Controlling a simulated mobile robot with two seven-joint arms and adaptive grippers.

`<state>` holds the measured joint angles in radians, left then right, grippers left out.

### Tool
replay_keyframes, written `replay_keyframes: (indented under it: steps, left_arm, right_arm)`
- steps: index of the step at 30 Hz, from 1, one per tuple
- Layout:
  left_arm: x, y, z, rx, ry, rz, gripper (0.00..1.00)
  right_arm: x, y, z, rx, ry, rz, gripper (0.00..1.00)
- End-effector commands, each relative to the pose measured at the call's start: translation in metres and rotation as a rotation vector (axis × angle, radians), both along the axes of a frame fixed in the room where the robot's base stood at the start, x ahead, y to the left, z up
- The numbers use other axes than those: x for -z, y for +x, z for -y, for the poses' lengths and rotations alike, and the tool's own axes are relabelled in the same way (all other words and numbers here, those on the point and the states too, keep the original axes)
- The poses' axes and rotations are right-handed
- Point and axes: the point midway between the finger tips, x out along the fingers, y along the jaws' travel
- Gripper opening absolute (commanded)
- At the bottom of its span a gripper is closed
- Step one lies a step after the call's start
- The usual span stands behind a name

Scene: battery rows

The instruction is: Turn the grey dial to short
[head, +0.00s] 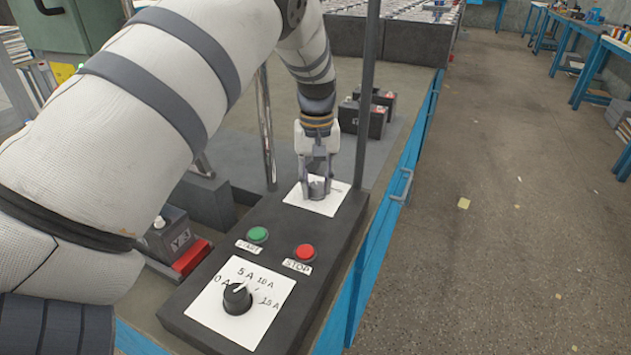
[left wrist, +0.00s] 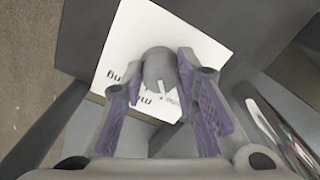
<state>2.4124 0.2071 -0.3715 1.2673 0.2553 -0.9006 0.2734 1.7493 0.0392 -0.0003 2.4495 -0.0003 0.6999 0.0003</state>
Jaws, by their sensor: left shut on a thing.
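The grey dial (left wrist: 159,68) sits on a white label plate (left wrist: 185,38) at the far end of the dark control panel. My left gripper (head: 318,186) is over it, shut on the dial with a finger on each side. In the left wrist view the fingers (left wrist: 160,105) have purple pads, and a white pointer mark shows on the dial. The label's words are partly covered by the fingers, so I cannot read which setting the pointer is at. In the head view the dial (head: 318,190) is mostly hidden by the gripper. My right gripper is not in view.
Nearer on the panel (head: 187,324) are a green START button (head: 258,234), a red STOP button (head: 304,252) and a black knob (head: 237,298) marked in amperes. A post rises beside the plate. Batteries (head: 363,118) stand behind.

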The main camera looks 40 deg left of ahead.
Motion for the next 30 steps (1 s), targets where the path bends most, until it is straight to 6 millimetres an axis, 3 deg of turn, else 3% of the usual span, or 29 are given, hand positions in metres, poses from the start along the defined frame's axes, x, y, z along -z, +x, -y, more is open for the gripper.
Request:
replay_keyframes:
  steps: [23, 24, 26, 30]
  left_arm:
    - [-0.0005, 0.0004, -0.0006, -0.104, 0.001, 0.002, 0.00]
    - [-0.0005, 0.0004, -0.0006, -0.104, 0.001, 0.002, 0.32]
    - [-0.0005, 0.0003, -0.0005, -0.104, 0.001, 0.002, 0.45]
    - [-0.0003, 0.0002, -0.0004, -0.103, 0.000, 0.001, 0.48]
  right_arm:
    - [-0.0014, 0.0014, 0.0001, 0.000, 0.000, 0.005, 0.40]
    - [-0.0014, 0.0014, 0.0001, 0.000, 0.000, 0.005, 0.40]
    - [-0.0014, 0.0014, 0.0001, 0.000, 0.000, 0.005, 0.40]
    - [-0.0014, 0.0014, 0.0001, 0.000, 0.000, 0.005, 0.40]
